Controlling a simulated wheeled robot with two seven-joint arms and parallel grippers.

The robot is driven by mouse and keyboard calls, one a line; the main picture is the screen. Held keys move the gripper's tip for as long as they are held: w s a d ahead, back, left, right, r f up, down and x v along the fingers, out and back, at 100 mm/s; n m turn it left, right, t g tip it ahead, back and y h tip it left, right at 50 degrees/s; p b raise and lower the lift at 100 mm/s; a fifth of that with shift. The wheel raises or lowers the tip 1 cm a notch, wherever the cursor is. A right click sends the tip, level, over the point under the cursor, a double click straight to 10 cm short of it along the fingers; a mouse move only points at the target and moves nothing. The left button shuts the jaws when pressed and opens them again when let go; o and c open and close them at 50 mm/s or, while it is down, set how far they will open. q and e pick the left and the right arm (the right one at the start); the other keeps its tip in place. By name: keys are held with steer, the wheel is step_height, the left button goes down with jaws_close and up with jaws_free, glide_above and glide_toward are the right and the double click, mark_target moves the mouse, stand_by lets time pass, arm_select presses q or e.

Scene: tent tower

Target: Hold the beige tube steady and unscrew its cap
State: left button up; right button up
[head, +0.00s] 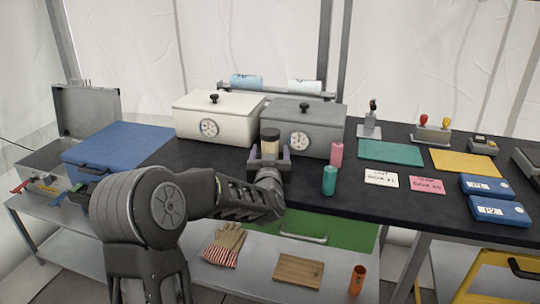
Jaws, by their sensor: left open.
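The beige tube (270,150) stands upright on the dark table in front of the grey box, and its dark cap (270,134) is on top. My left gripper (270,157) is at the tube, with its purple-tipped fingers on either side of the tube's lower part. The fingers are open, and I cannot tell whether either one touches the tube. The gripper hides the tube's base. My right gripper is not in view.
A cream box (217,123) and a grey box (322,125) with dials stand close behind the tube. A pink tube (337,154) and a teal tube (329,181) stand to its right. A blue case (118,148) lies to the left.

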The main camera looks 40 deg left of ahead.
mark_target(270, 131)
arm_select(q)
steer(key=shift+c, duration=0.6)
jaws_close()
stand_by(0.3)
steer(key=shift+r, duration=0.15)
step_height(270, 131, up, 10)
steer(key=shift+f+p, duration=0.1)
steer(key=shift+p, duration=0.7)
steer(key=c, duration=0.5)
jaws_free()
jaws_close()
